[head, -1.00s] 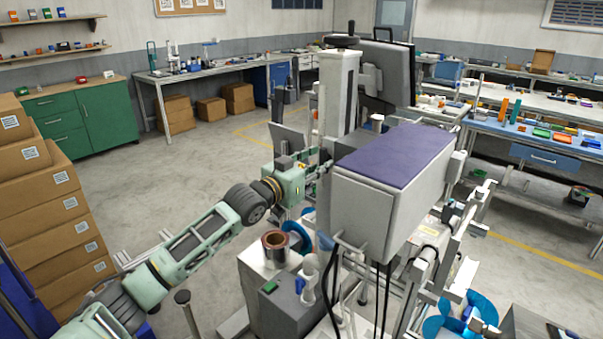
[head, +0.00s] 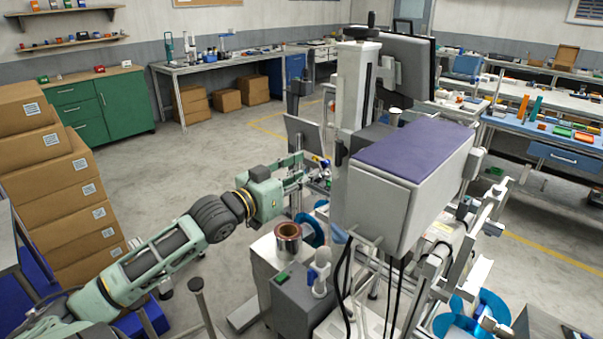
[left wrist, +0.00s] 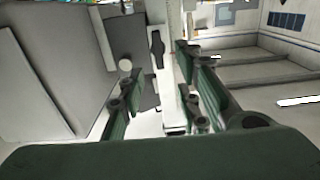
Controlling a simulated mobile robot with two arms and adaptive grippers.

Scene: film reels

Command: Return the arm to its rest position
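My left arm (head: 170,255) reaches in from the lower left, its pale green links extended toward the grey machine (head: 395,200) with a purple top. My left gripper (head: 308,171) is just left of the machine's column, apart from its grey housing. In the left wrist view the two fingers of the left gripper (left wrist: 160,98) are spread apart, with nothing visible held between them. My right gripper does not show in either view.
A copper-coloured reel (head: 288,238) stands on a grey cabinet below the gripper. Blue reels (head: 468,318) sit low on the machine. Stacked cardboard boxes (head: 60,190) stand at left. Open floor (head: 170,170) lies between the boxes and the machine.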

